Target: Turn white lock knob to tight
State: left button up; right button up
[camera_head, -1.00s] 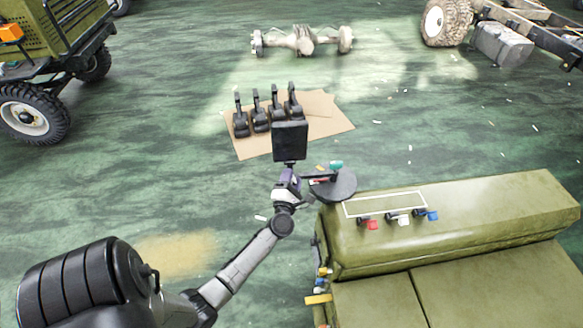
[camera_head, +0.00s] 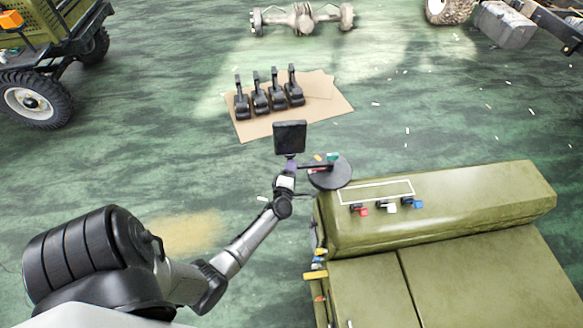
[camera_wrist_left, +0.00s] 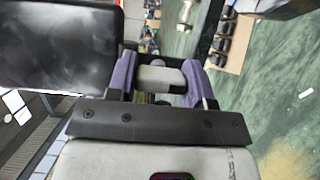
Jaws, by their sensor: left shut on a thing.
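My left gripper (camera_head: 290,166), with purple fingers, is beside a black panel (camera_head: 290,137) and left of a dark round disc (camera_head: 340,175). In the left wrist view, its fingers (camera_wrist_left: 160,80) are shut on a pale grey-white piece (camera_wrist_left: 158,77); I cannot tell whether this is the white lock knob. The panel also fills the upper left there (camera_wrist_left: 60,45). A white knob (camera_head: 388,205) sits between a red knob (camera_head: 360,209) and a blue knob (camera_head: 413,203) on the olive body, right of the gripper and apart from it. My right gripper is not in view.
Several black lever units (camera_head: 268,98) stand on a cardboard sheet (camera_head: 325,105) beyond the gripper. An axle (camera_head: 300,20) lies farther back. A green vehicle (camera_head: 50,50) is at the upper left. The large olive body (camera_head: 450,200) takes up the lower right. Floor between is mostly open.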

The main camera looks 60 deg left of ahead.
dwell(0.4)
pick_arm(q)
jog(key=o, duration=0.9)
jog(key=v, duration=1.4)
jog(key=shift+a+r, duration=0.1)
